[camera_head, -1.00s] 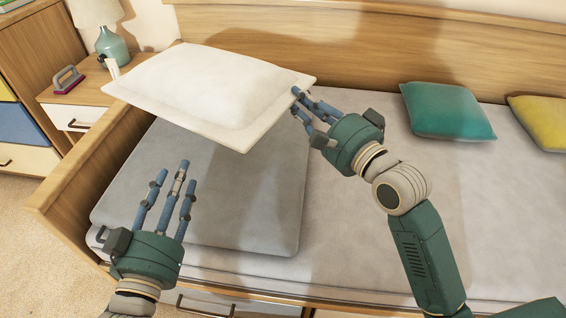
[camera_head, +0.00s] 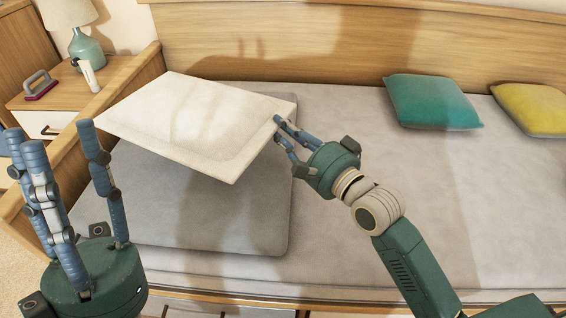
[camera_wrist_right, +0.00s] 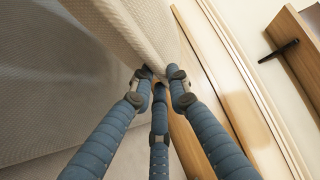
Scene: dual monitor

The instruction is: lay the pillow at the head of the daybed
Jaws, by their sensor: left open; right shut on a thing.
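The white pillow (camera_head: 195,118) is held in the air above the left end of the daybed (camera_head: 340,230), over a folded grey blanket or pad (camera_head: 215,215). My right gripper (camera_head: 277,138) is shut on the pillow's right corner. In the right wrist view the pillow (camera_wrist_right: 125,30) hangs between the fingers (camera_wrist_right: 160,80). My left gripper (camera_head: 60,150) is open and empty, fingers pointing up, at the lower left near the daybed's left end. Whether the pillow's left side touches the wooden end board cannot be told.
A teal cushion (camera_head: 432,102) and a yellow cushion (camera_head: 535,108) lie against the wooden backboard (camera_head: 330,50) at the right. The daybed's middle is clear.

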